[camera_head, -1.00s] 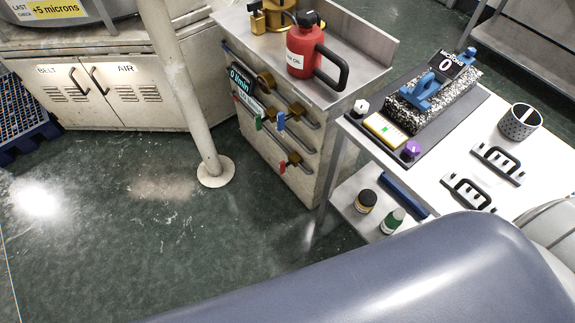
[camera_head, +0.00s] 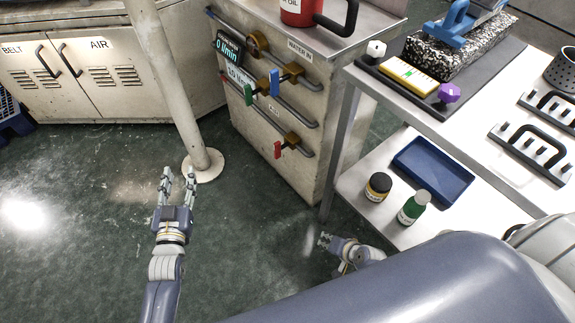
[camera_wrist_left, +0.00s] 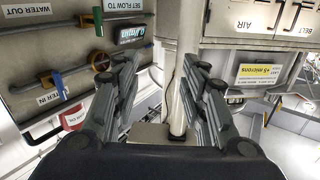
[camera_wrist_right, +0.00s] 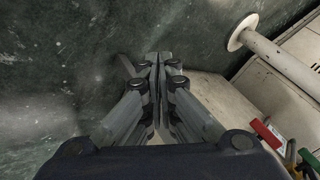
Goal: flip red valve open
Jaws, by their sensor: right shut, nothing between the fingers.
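The red valve handle (camera_head: 278,149) hangs down from its brass body (camera_head: 291,138) on the lowest pipe of the cabinet's side. A red handle (camera_wrist_right: 266,133) also shows at the lower right of the right wrist view. My left gripper (camera_head: 178,181) is open and empty above the floor, left of the valves and in front of the white post. In the left wrist view its fingers (camera_wrist_left: 162,85) stand wide apart. My right gripper (camera_head: 325,241) is shut and empty, low down below and right of the red valve. Its fingers (camera_wrist_right: 158,62) touch in the right wrist view.
Green (camera_head: 248,94) and blue (camera_head: 274,83) valve handles sit above the red one. The white post (camera_head: 172,90) stands left of the cabinet (camera_head: 314,120). The steel table (camera_head: 480,120), with bottles and a blue tray (camera_head: 433,170) on its lower shelf, stands right. Floor between is clear.

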